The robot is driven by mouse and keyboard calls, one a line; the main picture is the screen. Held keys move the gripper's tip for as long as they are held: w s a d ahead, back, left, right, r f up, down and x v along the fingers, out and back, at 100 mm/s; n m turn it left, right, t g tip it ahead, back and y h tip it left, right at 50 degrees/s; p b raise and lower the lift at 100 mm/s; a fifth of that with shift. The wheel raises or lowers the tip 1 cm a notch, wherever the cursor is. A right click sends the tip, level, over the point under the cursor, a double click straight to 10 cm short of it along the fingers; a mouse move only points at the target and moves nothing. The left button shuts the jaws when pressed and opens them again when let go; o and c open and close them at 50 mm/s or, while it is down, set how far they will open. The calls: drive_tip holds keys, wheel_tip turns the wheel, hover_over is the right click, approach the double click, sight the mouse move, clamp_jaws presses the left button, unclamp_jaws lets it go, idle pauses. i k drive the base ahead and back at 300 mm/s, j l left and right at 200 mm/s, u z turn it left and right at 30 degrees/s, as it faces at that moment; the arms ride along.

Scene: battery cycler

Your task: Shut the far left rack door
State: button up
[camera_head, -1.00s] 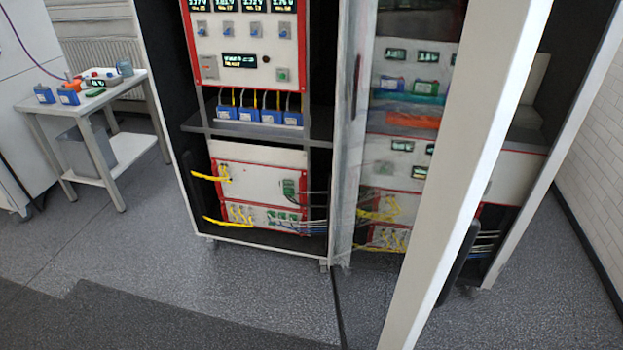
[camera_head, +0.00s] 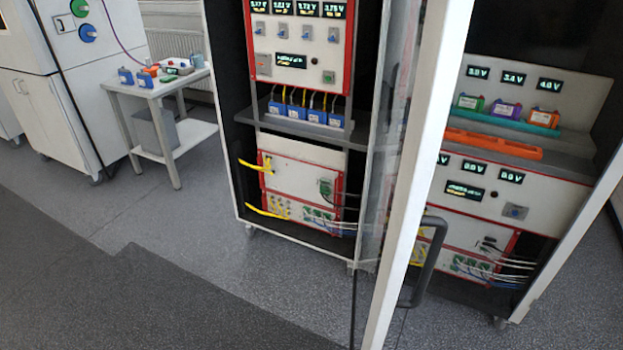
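The left rack (camera_head: 222,120) stands with its front open and its shelves and instruments exposed. Its door stands swung out toward me on the rack's right side, seen nearly edge-on. The door has a white frame post (camera_head: 418,150), a clear panel (camera_head: 391,120) and a dark bar handle (camera_head: 427,262) on its right-hand face. The door's lower end runs out of the bottom of the picture. My gripper is not in view, so nothing shows it touching the door or handle.
A second rack (camera_head: 561,215) with coloured batteries and an orange tray (camera_head: 493,144) stands to the right, partly behind the door. A white side table (camera_head: 140,88) with small items and a white cabinet (camera_head: 50,115) stand at left. Grey floor (camera_head: 210,270) lies clear in front.

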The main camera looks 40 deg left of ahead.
sight(446, 26)
drive_tip(key=i+u, duration=0.2)
drive_tip(key=u, duration=0.25)
drive_tip(key=i+l+u, duration=0.1)
drive_tip(key=u, duration=0.35)
drive_tip(key=i+l+u, duration=0.2)
drive_tip(key=u, duration=0.2)
drive_tip(key=i+l+u, duration=0.2)
drive_tip(key=u, duration=0.25)
drive_tip(key=i+l+u, duration=0.15)
drive_tip(key=l+u, duration=0.15)
